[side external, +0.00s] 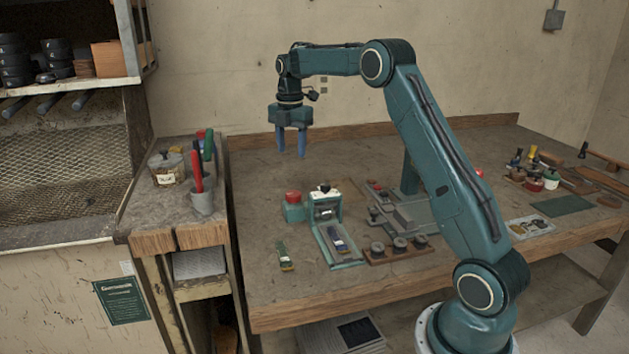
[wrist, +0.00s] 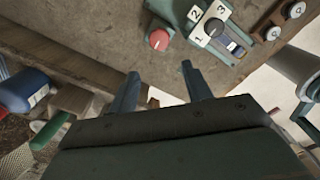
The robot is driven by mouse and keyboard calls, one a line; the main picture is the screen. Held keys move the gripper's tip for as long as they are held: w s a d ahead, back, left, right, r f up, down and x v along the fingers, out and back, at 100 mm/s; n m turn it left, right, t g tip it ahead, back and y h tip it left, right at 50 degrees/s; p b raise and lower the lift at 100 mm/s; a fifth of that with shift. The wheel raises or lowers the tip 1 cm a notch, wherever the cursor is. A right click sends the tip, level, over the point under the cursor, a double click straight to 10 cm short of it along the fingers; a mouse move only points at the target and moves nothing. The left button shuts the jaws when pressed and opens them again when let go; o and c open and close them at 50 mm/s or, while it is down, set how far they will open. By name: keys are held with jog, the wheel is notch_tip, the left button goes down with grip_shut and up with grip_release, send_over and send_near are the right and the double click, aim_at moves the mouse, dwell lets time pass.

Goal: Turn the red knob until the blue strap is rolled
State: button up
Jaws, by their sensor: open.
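The red knob (side external: 293,196) sits on top of a small teal block on the bench; it also shows in the wrist view (wrist: 159,40). Beside it stands a teal device (side external: 346,262) with a black knob on a white, numbered top (wrist: 213,28). A blue strap piece (side external: 338,240) lies on the device's front plate, apparently flat; its details are too small to tell. My gripper (side external: 291,153) is open and empty, pointing down well above the bench, over the area behind the red knob. In the wrist view its fingers (wrist: 163,87) are spread, apart from the knob.
A loose green-and-yellow piece (side external: 285,258) lies left of the device. A wooden holder with round metal parts (side external: 400,246) is to its right. A cup of tools (side external: 202,202) stands on the left side bench.

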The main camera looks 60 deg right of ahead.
aim_at(293, 193)
jog(key=shift+d+f, duration=0.15)
jog(key=shift+f, duration=0.1)
jog(key=shift+f, duration=6.8)
jog(key=c, duration=0.7)
